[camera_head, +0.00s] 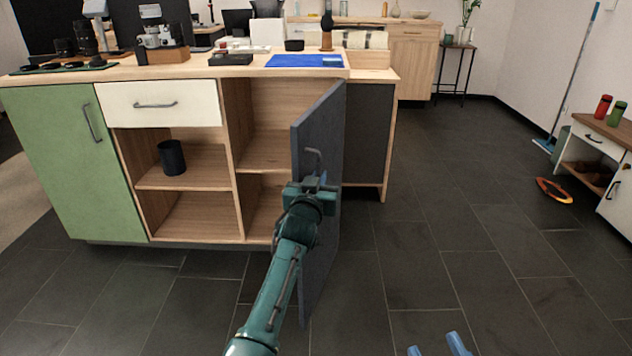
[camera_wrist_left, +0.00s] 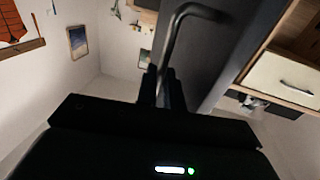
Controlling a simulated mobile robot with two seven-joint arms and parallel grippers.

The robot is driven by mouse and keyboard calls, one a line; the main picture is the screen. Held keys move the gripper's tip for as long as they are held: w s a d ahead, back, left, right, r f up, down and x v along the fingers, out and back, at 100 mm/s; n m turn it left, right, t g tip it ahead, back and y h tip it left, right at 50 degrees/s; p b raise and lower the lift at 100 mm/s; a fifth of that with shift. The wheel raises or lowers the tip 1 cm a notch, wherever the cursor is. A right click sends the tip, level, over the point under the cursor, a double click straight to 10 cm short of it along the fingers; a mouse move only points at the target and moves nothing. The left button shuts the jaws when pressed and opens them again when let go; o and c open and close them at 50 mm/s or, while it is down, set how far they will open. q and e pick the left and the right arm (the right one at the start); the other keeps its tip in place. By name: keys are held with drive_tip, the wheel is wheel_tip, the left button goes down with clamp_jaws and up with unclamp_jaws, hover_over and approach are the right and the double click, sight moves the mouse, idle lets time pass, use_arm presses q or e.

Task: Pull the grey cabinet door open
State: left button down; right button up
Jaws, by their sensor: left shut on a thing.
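The grey cabinet door (camera_head: 325,130) stands swung out from the cabinet, roughly edge-on in the head view, with the compartment behind it exposed. Its bent grey handle (camera_head: 316,158) sticks out from the door face. My left gripper (camera_head: 313,184) is shut on the lower part of this handle. In the left wrist view the handle (camera_wrist_left: 184,22) rises from between the dark fingers (camera_wrist_left: 162,88), in front of the grey door (camera_wrist_left: 222,45). My right gripper (camera_head: 438,347) shows only as two blue fingertips, apart and empty, at the bottom edge.
The wooden cabinet has a green door (camera_head: 65,160), a white drawer (camera_head: 160,103) and open shelves with a dark cup (camera_head: 172,157). A blue mat (camera_head: 305,61) lies on top.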

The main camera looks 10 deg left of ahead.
idle(0.3)
use_arm(q)
drive_tip(key=c, duration=1.5)
unclamp_jaws()
drive_tip(key=shift+c, duration=0.2)
drive_tip(key=shift+s, duration=0.15)
